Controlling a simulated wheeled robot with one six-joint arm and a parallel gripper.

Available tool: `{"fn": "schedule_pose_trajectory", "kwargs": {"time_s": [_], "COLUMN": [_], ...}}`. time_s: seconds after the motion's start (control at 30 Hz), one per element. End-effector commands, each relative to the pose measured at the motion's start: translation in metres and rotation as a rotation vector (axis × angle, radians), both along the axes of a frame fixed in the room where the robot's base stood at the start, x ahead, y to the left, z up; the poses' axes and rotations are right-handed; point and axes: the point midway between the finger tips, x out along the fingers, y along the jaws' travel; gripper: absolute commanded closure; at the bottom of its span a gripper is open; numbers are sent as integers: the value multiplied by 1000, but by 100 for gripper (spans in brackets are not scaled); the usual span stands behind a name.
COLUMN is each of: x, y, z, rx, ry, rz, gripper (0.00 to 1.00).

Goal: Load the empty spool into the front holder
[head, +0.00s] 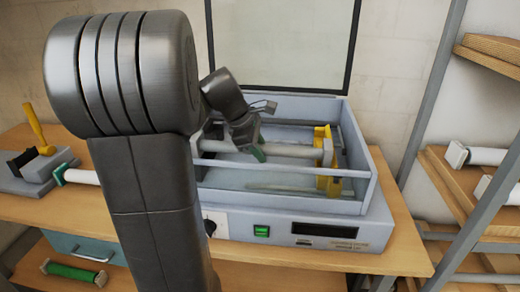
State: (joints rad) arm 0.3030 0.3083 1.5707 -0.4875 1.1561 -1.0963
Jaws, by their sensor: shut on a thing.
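My gripper (256,143) is inside the open box of the laminator (300,225). It is shut on a white spool (290,150), which lies roughly level across the box. The spool's right end is at a yellow holder (325,160) on the right side. I cannot tell whether that end is seated in the holder or only beside it. The spool's left end is partly hidden by my arm. A thin pale bar (290,188) runs across the box in front of the spool.
Another white spool (82,177) lies on the table left of my arm. A grey block with a yellow handle (36,125) stands at the far left. A green spool (75,273) lies on the lower shelf. White spools (486,156) lie on the right rack. A raised clear lid (282,45) stands behind.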

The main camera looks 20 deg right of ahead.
Motion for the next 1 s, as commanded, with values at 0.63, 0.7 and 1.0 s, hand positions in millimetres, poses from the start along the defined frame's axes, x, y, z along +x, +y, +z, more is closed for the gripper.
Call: {"fn": "schedule_pose_trajectory", "kwargs": {"time_s": [0.63,0.7,1.0], "x": [0,0,0], "y": [0,0,0], "z": [-12,-12,-4], "rx": [0,0,-1], "ry": [0,0,-1], "rz": [1,1,0], "gripper": [50,50,50]}}
